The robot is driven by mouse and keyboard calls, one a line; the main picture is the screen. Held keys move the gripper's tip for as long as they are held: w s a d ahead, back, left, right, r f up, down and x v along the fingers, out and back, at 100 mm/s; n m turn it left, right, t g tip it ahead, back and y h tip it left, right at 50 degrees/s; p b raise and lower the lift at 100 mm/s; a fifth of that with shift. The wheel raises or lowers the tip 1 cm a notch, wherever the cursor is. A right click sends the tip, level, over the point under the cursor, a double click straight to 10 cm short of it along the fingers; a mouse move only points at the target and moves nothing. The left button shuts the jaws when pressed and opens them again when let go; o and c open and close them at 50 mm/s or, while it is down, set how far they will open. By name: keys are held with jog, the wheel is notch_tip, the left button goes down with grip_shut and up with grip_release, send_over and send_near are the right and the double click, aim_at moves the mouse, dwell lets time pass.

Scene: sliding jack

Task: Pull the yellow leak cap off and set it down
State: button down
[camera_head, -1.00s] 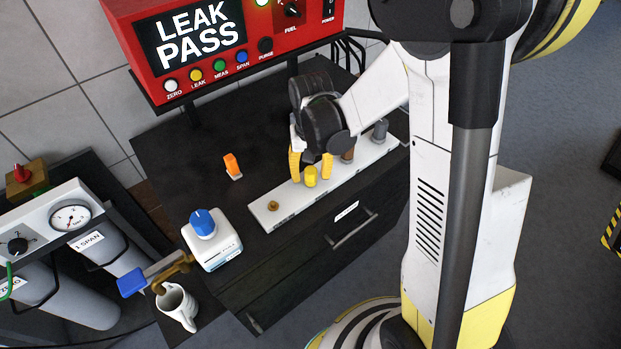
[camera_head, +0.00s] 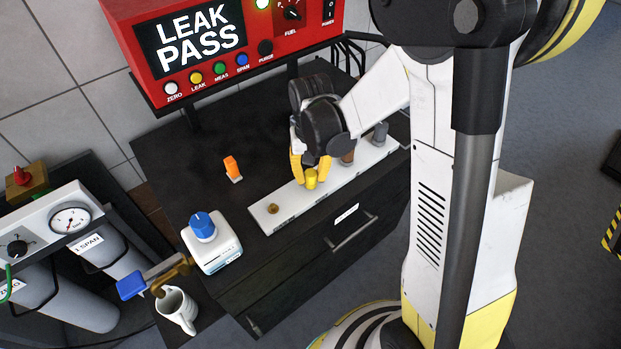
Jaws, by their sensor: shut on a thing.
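The yellow leak cap (camera_head: 312,180) stands on the white strip (camera_head: 290,211) along the front of the black cabinet top. My gripper (camera_head: 311,172) reaches down to it from above, with one yellow finger at its left and the other at its right. The fingers are shut on the cap. The cap's lower end appears to be at the strip; I cannot tell whether it touches.
A brass fitting (camera_head: 272,208) sits left on the strip; brown and grey pieces (camera_head: 380,131) stand at its right. An orange piece (camera_head: 232,168) and a white blue-knobbed unit (camera_head: 211,243) stand nearby. A white mug (camera_head: 177,310) is lower left. The red LEAK PASS analyser (camera_head: 225,45) hangs behind.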

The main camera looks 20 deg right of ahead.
aim_at(311, 173)
jog(key=shift+r+p, duration=0.45)
jog(key=shift+r, duration=0.25)
dwell(0.4)
jog(key=shift+r+p, duration=1)
jog(key=shift+r, duration=0.4)
